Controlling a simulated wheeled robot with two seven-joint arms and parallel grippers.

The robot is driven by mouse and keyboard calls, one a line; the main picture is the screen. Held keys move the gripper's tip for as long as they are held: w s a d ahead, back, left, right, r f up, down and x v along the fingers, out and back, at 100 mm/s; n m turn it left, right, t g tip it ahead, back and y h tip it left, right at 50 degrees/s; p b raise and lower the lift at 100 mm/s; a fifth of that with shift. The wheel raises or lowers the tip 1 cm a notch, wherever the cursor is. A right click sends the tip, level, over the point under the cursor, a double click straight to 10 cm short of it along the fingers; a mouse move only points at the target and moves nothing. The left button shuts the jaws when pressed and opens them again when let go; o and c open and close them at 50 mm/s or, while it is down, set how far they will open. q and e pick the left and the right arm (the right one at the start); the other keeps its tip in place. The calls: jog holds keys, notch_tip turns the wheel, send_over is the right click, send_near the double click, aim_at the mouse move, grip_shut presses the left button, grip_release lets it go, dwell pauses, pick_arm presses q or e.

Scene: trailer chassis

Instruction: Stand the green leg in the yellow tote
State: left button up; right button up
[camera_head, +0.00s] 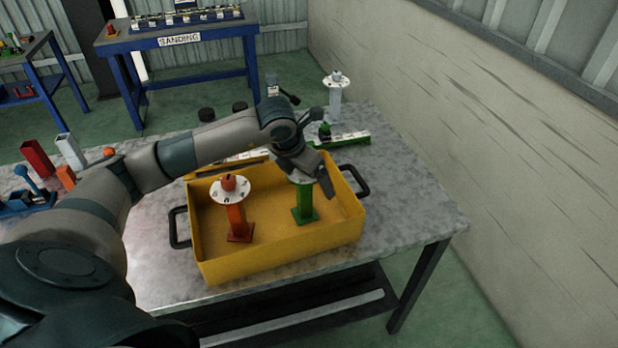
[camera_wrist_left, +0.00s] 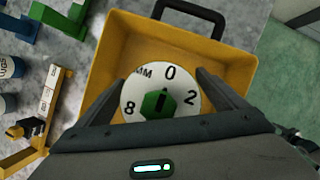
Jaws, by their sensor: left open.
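The green leg (camera_head: 305,208) stands upright on its square foot inside the yellow tote (camera_head: 287,264), in the right half. Its round white top disc (camera_wrist_left: 136,88) with numbers and a green hex knob (camera_wrist_left: 157,104) shows in the left wrist view. My left gripper (camera_head: 313,182) is over the top of the leg. In the left wrist view its two fingers (camera_wrist_left: 165,88) are open, one on each side of the disc. Whether they touch it I cannot tell. My right gripper is in neither view.
A red-orange leg (camera_head: 236,215) stands in the tote's left half. A white leg (camera_head: 335,100) and a green bracket (camera_head: 348,139) are behind the tote. Red and white blocks lie at the table's left. The tabletop right of the tote is clear, with a wall beyond.

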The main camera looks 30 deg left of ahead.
pick_arm(q)
jog(key=shift+r, duration=0.1)
jog(key=b+v, duration=0.4)
jog(key=v, duration=0.6)
jog(key=shift+s+r, duration=0.15)
jog(key=shift+r, duration=0.25)
jog(key=shift+s+r, duration=0.25)
jog(key=shift+r, duration=0.3)
jog(key=shift+f, duration=0.1)
